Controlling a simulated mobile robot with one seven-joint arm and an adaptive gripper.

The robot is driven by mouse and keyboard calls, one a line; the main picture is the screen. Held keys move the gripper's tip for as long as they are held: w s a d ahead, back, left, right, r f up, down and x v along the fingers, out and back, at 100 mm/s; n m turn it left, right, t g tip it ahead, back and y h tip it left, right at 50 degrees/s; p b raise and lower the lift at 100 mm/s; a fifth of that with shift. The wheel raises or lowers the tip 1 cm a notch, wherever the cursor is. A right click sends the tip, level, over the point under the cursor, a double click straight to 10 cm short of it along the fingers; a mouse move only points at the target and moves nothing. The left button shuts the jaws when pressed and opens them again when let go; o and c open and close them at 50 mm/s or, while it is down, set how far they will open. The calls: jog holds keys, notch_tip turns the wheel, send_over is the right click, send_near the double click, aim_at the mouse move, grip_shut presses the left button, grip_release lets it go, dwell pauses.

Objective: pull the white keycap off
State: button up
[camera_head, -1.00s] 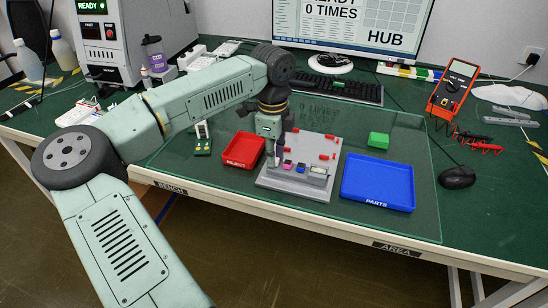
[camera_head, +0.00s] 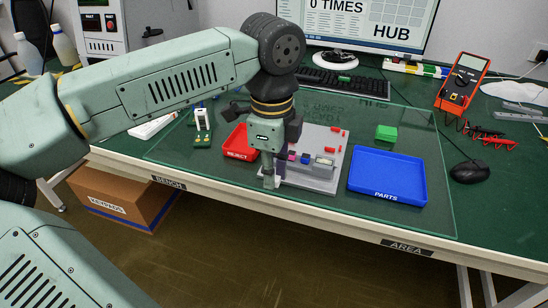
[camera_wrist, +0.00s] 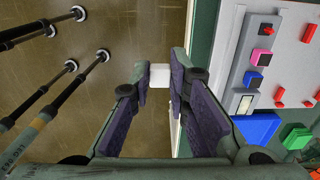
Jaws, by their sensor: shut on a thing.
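My gripper (camera_head: 271,180) is at the front left of the grey keypad fixture (camera_head: 318,180), close to the bench's front edge. In the wrist view my gripper (camera_wrist: 160,76) is shut on a small white keycap (camera_wrist: 160,75), held between its fingertips. The keycap is clear of the fixture, with brown floor behind it. The fixture (camera_wrist: 227,75) is to the right there, with a red keycap (camera_wrist: 266,29), a pink keycap (camera_wrist: 262,57) and a blue keycap (camera_wrist: 253,78) in a row. In the head view my gripper hides the white keycap.
A red REJECT tray (camera_head: 238,151) stands left of the fixture and a blue PARTS tray (camera_head: 388,198) right of it. A green block (camera_head: 386,132) lies behind the blue tray. A multimeter (camera_head: 462,83) and mouse (camera_head: 469,172) are farther right. A KEYPADS box (camera_head: 110,207) is on the floor.

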jog(key=shift+s+r+p, duration=0.35)
jog(key=shift+r+p, duration=0.1)
jog(key=shift+r, duration=0.45)
jog(key=shift+s+r+p, duration=0.4)
jog(key=shift+r, duration=0.45)
jog(key=shift+s+r+p, duration=0.35)
jog(key=shift+r+p, duration=0.1)
jog(key=shift+r, duration=0.45)
